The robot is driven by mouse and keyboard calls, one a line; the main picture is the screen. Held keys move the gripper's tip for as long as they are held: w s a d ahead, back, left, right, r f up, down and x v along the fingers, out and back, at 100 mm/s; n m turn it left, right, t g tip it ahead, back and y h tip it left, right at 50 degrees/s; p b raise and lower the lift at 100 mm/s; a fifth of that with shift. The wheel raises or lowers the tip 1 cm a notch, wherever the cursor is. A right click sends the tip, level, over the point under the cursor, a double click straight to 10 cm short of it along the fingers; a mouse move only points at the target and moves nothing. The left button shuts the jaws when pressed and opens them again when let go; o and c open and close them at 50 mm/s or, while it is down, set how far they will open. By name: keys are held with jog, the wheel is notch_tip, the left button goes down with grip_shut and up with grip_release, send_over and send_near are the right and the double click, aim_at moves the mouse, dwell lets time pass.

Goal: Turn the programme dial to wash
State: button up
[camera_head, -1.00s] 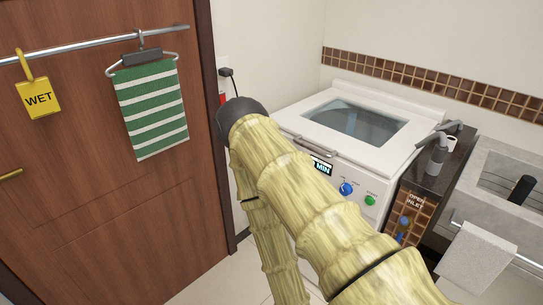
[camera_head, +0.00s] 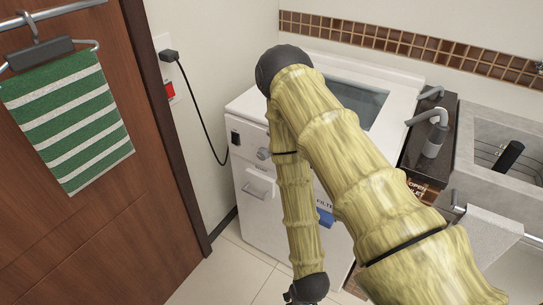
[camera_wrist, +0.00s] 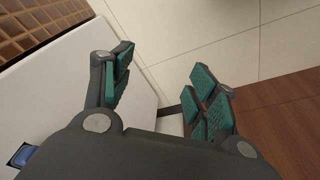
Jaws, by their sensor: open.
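The white washing machine (camera_head: 250,180) stands against the back wall, partly hidden by my arm. A grey round knob (camera_head: 263,153) shows at the left of its front; I cannot read whether it is the programme dial. The blue knob and green button are hidden behind my arm. My gripper (camera_wrist: 163,88) is open and empty in the wrist view, pointing toward the floor, with teal pads apart. In the head view only the top of my gripper shows at the bottom edge, low in front of the machine. A white panel (camera_wrist: 80,130) lies beside it in the wrist view.
A blue part (camera_head: 325,217) sits low by a FILTER label. A drawer handle (camera_head: 258,190) juts from the machine front. A black cord (camera_head: 200,115) hangs from a wall socket. A striped towel (camera_head: 68,120) hangs on the brown door. Tiled floor (camera_head: 235,265) is clear at left.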

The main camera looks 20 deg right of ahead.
jog(key=w+a+m+t+h+b, duration=0.15)
jog(key=w+t+b, duration=0.25)
jog(key=w, duration=1.1)
jog(key=m+t+h+b, duration=0.5)
jog(key=m+h+b, duration=0.3)
jog(key=h+b, duration=0.35)
send_near(261, 157)
jog(key=shift+h, duration=0.3)
jog(key=x, duration=0.8)
jog(key=shift+w+d+f, duration=0.15)
jog(key=shift+w+f, duration=0.05)
jog(key=shift+w, duration=0.15)
jog(key=c, duration=1.1)
jog(key=shift+o, duration=0.2)
